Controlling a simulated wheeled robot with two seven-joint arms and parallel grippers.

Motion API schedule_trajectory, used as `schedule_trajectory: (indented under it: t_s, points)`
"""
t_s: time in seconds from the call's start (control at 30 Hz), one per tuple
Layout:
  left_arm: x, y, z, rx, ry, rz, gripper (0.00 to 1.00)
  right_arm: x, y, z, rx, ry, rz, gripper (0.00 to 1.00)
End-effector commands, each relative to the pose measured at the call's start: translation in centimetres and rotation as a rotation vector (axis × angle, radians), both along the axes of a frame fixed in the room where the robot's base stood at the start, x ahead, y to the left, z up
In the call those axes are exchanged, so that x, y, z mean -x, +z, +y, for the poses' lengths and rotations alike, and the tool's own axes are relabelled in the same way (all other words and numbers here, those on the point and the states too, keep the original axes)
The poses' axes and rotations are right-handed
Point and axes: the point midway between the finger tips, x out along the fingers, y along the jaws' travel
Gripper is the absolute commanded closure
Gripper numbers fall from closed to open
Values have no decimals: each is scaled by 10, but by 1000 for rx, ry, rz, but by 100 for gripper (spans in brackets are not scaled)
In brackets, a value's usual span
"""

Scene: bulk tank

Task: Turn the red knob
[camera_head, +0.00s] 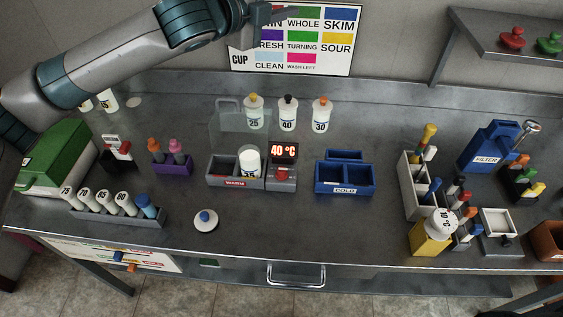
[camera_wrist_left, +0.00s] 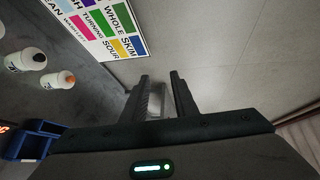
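A red knob (camera_head: 282,174) sits on the front of the grey warmer unit (camera_head: 280,187), just below a lit display (camera_head: 284,151) reading 40 °C. My left arm comes in from the left, high over the bench. My left gripper (camera_head: 268,14) is at the top of the head view, in front of the wall chart and well away from the knob. In the left wrist view its two fingers (camera_wrist_left: 160,95) stand apart with nothing between them. The knob is not visible in the wrist view. My right gripper is not in view.
A white jar stands in the WARM tray (camera_head: 222,183). Bottles (camera_head: 288,114) stand behind, and a blue COLD bin (camera_head: 345,178) is to the right. A white-topped knob or lid (camera_head: 206,220) lies in front. A shelf (camera_head: 500,45) holds red and green objects. Bench front centre is clear.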

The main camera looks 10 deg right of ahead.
Motion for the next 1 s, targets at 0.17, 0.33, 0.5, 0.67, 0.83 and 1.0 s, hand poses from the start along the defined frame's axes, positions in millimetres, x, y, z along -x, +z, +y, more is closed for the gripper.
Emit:
schedule_trajectory:
  t_s: [0.17,0.33,0.5,0.67,0.83,1.0]
  points:
    - [24,64,-49,60,-193,-349,74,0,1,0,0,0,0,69]
    - [75,96,-89,52,-419,-676,74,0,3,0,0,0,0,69]
    - [136,89,-120,-22,-685,-973,74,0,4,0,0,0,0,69]
    - [187,48,-135,-155,-965,-1212,74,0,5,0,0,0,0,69]
    - [218,-21,-130,-363,-1288,-1401,74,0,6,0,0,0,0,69]
    - [216,-97,-102,-642,-1624,-1497,74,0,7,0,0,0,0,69]
